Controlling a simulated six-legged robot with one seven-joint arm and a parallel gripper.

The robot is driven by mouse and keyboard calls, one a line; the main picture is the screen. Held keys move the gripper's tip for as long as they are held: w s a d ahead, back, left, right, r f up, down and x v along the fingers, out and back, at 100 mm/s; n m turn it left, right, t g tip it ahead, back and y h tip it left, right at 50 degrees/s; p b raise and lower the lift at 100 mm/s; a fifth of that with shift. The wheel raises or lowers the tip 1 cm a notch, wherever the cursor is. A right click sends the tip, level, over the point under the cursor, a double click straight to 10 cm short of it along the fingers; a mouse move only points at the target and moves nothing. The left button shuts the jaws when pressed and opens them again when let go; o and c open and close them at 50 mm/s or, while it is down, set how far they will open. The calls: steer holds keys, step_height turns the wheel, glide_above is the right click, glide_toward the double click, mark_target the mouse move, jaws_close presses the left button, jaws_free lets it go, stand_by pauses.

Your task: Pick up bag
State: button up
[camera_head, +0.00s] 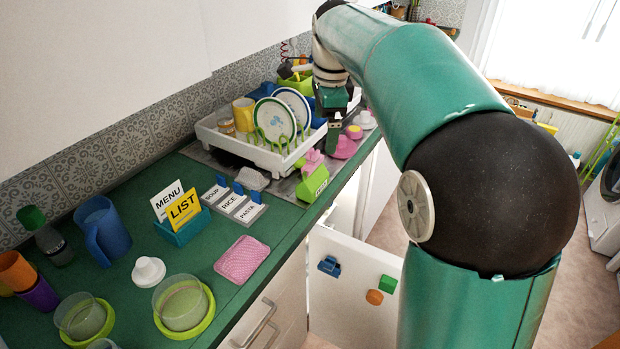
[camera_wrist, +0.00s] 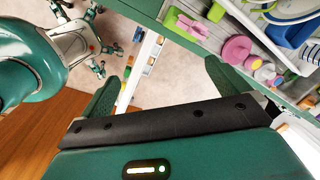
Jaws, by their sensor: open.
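I cannot make out anything that is clearly a bag in either view. A pink, textured, flat item (camera_head: 241,259) lies on the green counter near its front edge in the head view; I cannot tell what it is. My gripper (camera_wrist: 162,72) is open, its two green fingers apart with nothing between them in the wrist view. In the head view my gripper (camera_head: 335,132) hangs at the right side of the dish rack, by the counter's front edge, partly hidden by my arm. The wrist view shows floor beyond the fingers.
The white dish rack (camera_head: 213,137) holds plates and cups. Pink items (camera_head: 343,147) and a green box (camera_head: 313,184) sit by the counter edge. Label cards (camera_head: 183,208), a blue pitcher (camera_head: 103,232) and bowls (camera_head: 180,303) occupy the counter. A cabinet door (camera_head: 345,310) stands open below.

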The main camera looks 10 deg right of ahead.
mark_target(313, 166)
steer(key=w+f+m, duration=0.2)
steer(key=w, duration=0.1)
steer(key=w+f+m+g, duration=0.1)
steer(key=w+m, duration=0.2)
steer(key=w, duration=0.1)
steer(key=w+f+m, duration=0.2)
steer(key=w, duration=0.1)
steer(key=shift+w+a+f+g, duration=0.1)
steer(key=shift+w+f+g, duration=0.05)
steer(key=shift+f+g, duration=0.15)
steer(key=shift+w+f+m, duration=0.2)
steer(key=shift+m, duration=0.3)
step_height(313, 166, down, 14)
steer(key=shift+w+r, duration=0.1)
steer(key=c, duration=1.6)
